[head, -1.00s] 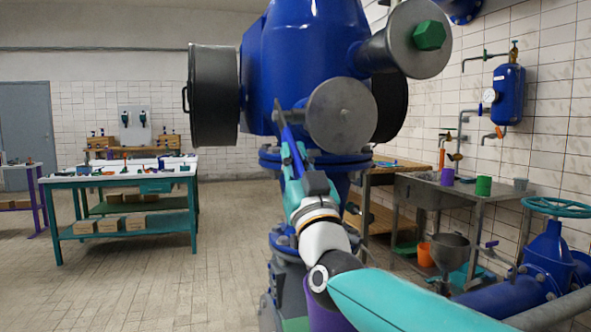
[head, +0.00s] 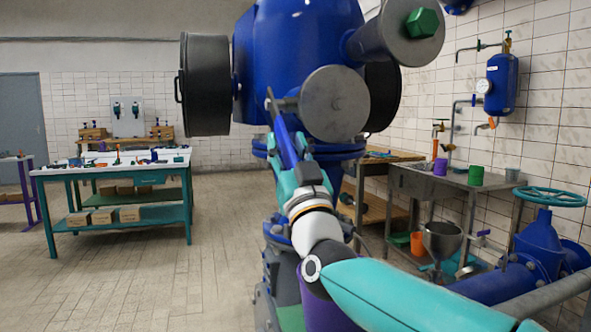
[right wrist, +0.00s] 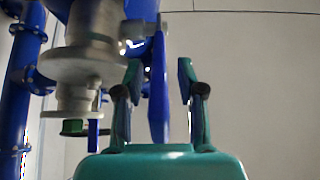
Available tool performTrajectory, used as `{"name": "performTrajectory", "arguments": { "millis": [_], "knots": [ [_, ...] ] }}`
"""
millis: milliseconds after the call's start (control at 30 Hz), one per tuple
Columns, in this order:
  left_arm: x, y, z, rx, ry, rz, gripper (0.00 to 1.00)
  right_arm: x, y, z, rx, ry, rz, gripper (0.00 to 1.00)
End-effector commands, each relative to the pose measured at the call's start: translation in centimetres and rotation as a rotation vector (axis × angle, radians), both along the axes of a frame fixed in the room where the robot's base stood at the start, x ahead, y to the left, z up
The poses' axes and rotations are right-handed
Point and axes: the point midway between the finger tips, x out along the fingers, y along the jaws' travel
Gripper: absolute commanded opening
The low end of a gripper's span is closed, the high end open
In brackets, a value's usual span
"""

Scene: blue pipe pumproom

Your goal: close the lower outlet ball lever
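A long blue lever (head: 283,138) hangs steeply down from a grey pivot beside the round grey flange (head: 334,104) of the big blue pump body (head: 285,45). My right gripper (head: 290,165) is at the lever's lower part in the head view. In the right wrist view the blue lever (right wrist: 158,92) stands between the two spread fingers of my right gripper (right wrist: 160,72), nearer the left finger, with a gap on the right. The fingers look open. Contact with the left finger cannot be told. My left gripper is not in view.
A grey metal valve body (right wrist: 92,50) and a green knob (right wrist: 73,127) are left of the fingers in the wrist view. A black drum-like cover (head: 207,85) is left of the pump. A teal workbench (head: 115,175) stands at left. A metal sink table (head: 455,180) is at right.

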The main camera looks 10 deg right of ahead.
Motion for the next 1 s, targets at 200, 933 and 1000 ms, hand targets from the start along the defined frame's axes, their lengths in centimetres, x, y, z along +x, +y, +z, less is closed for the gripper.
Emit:
{"name": "performTrajectory", "arguments": {
  "millis": [200,933,1000],
  "knots": [
    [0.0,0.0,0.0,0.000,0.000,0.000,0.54,-1.6,-0.3,-1.1,-0.001,0.000,0.001,0.39],
    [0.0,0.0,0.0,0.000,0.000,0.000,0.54,-9.3,-1.9,-6.9,0.000,0.001,0.000,0.39],
    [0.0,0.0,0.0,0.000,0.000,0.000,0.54,-9.4,-1.9,-7.0,0.000,0.001,0.000,0.39]
  ]
}}
